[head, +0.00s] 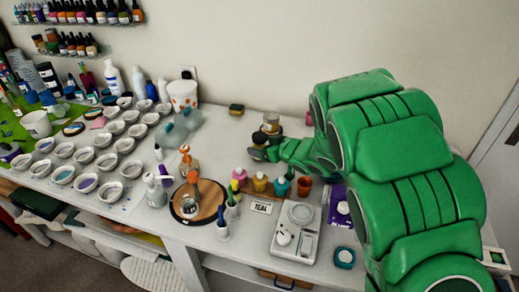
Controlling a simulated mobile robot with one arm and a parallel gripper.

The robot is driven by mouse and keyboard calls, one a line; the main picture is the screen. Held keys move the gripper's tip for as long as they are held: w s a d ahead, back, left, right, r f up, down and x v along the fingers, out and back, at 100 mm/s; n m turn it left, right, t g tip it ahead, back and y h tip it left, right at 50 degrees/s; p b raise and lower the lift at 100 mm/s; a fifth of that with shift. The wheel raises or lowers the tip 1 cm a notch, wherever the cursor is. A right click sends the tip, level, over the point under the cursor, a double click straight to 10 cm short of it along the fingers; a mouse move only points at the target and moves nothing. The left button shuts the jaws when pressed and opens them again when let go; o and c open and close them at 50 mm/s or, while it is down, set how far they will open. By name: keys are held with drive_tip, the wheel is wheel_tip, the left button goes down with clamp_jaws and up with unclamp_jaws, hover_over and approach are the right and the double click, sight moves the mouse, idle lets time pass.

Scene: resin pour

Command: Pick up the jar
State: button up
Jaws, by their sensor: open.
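A small glass-like jar (271,123) with a brownish top stands toward the back of the white table, near the wall. My gripper (257,147), at the end of my green arm, is just in front of it and a little to its left in the picture. The gripper is open. Its fingers are small and dark here, and I cannot tell whether they touch the jar. The jar's lower part is partly hidden by the gripper and wrist. Another small clear container (189,207) stands on a round wooden board (212,198).
Coloured bottles (260,182), a terracotta cup (304,187) and a scale (294,238) stand in front of my arm. Several white cups (108,162) fill the left. A sponge (236,109) and a white bucket (183,96) are near the wall.

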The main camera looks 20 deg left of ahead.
sight(263, 138)
drive_tip(key=shift+x, duration=1.2)
drive_tip(key=c, duration=1.1)
drive_tip(key=shift+r, duration=0.55)
wheel_tip(263, 138, up, 2)
drive_tip(key=shift+r, duration=0.1)
drive_tip(key=s+d+r, duration=0.6)
drive_tip(key=s+r, duration=0.3)
drive_tip(key=s, duration=0.3)
drive_tip(key=shift+s+d+r, duration=0.2)
drive_tip(key=shift+d+r, duration=0.15)
drive_tip(key=shift+r, duration=0.05)
